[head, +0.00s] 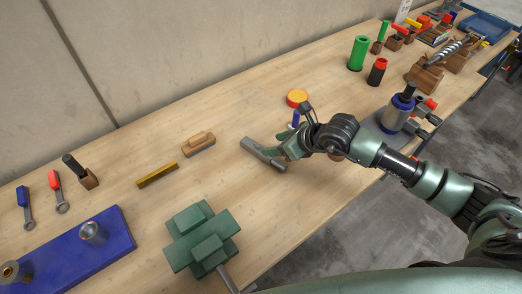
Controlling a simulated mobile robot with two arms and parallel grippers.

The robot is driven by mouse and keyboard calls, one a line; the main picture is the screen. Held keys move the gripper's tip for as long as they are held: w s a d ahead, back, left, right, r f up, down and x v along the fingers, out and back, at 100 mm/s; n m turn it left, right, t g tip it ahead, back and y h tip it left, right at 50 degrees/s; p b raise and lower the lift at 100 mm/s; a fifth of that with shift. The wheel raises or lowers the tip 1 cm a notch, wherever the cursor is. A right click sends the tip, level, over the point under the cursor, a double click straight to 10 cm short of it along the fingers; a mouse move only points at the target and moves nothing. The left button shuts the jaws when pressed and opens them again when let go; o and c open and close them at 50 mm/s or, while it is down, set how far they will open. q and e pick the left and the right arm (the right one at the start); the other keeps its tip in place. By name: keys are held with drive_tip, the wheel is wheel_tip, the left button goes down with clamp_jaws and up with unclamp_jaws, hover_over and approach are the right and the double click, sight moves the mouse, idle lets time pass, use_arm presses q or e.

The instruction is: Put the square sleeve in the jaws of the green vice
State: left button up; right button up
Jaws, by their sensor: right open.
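The square sleeve (258,150) appears to be the grey bar-like piece lying on the wooden bench near the middle of the head view. My right gripper (281,147) comes in from the right, with its fingers at the sleeve's right end. It is open; part of the sleeve's end is hidden by the fingers, and I cannot tell whether they touch it. The green vice (188,255) stands at the bench's front edge, lower left of the sleeve, its handle pointing to the lower right. My left gripper is not in view.
A wooden float (199,146) and yellow bar (157,175) lie left of the sleeve. A yellow-orange disc (297,98) and green cylinder (358,54) stand behind. Bench between sleeve and vice is clear.

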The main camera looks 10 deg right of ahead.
sight(259, 148)
drive_tip(key=shift+x, duration=1)
drive_tip(key=x, duration=0.1)
drive_tip(key=p+x, duration=0.2)
drive_tip(key=x, duration=0.1)
drive_tip(key=shift+s+a+f, duration=0.15)
drive_tip(key=shift+s+a, duration=0.15)
drive_tip(key=shift+a, duration=0.05)
drive_tip(key=shift+w+a+f, duration=0.1)
drive_tip(key=shift+w+f, duration=0.05)
drive_tip(key=shift+f, duration=0.1)
drive_tip(key=shift+w+f, duration=0.1)
drive_tip(key=shift+f, duration=0.05)
clamp_jaws()
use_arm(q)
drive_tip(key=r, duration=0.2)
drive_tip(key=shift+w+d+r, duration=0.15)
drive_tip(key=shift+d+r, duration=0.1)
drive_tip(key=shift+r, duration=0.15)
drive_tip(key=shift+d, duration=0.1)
